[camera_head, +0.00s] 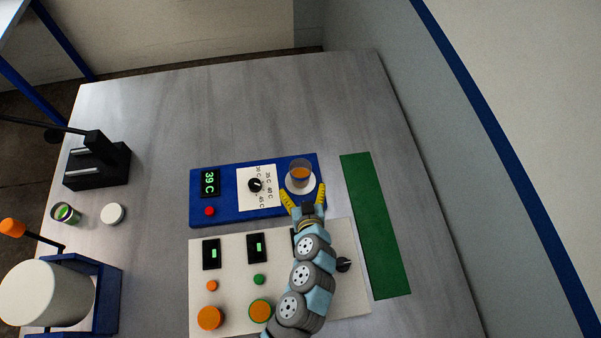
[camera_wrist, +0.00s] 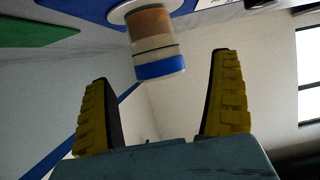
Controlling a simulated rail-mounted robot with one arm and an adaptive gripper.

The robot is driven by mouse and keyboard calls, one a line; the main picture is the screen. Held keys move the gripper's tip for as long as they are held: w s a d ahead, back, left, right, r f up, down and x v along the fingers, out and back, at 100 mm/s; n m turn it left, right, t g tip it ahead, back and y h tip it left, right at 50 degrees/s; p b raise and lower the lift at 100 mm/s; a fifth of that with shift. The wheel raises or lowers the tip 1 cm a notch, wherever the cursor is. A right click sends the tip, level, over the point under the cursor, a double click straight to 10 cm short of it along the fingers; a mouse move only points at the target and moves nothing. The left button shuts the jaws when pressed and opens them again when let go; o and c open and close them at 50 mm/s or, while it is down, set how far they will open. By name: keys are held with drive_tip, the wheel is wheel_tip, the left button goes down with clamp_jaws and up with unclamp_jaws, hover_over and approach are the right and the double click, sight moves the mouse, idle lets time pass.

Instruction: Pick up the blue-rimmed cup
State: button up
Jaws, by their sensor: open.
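The blue-rimmed cup (camera_head: 300,171) stands upright on a white disc (camera_head: 312,189) at the right end of the blue panel in the head view. It is clear, with an orange-brown filling. In the wrist view the cup (camera_wrist: 155,45) appears upside down, its blue rim pointing down the picture and a dark line around its wall. My gripper (camera_head: 303,194) is open, its yellow fingers on the near side of the cup. In the wrist view my gripper (camera_wrist: 163,68) is empty, with the cup beyond and roughly between the fingertips, apart from both.
The blue panel (camera_head: 225,185) has a dial and a 39 C display. A pale panel (camera_head: 230,280) with buttons lies nearer. A green strip (camera_head: 375,225) is at right. A green-banded cup (camera_head: 66,213), white lid (camera_head: 112,214) and black device (camera_head: 97,165) stand left. The far table is clear.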

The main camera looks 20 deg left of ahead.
sight(299, 167)
drive_tip(key=shift+p+x, duration=0.35)
drive_tip(key=shift+x, duration=1.25)
drive_tip(key=shift+w+d+p+x, duration=0.15)
drive_tip(key=shift+p+x, duration=0.15)
drive_tip(key=shift+x, duration=0.55)
drive_tip(key=shift+w+d+p+x, duration=0.15)
drive_tip(key=shift+p+x, duration=0.1)
drive_tip(key=shift+x, duration=0.6)
drive_tip(key=shift+w+a+f, duration=0.3)
drive_tip(key=shift+w+a, duration=0.1)
drive_tip(key=shift+w, duration=0.05)
drive_tip(key=c, duration=1.2)
drive_tip(key=shift+r, duration=0.15)
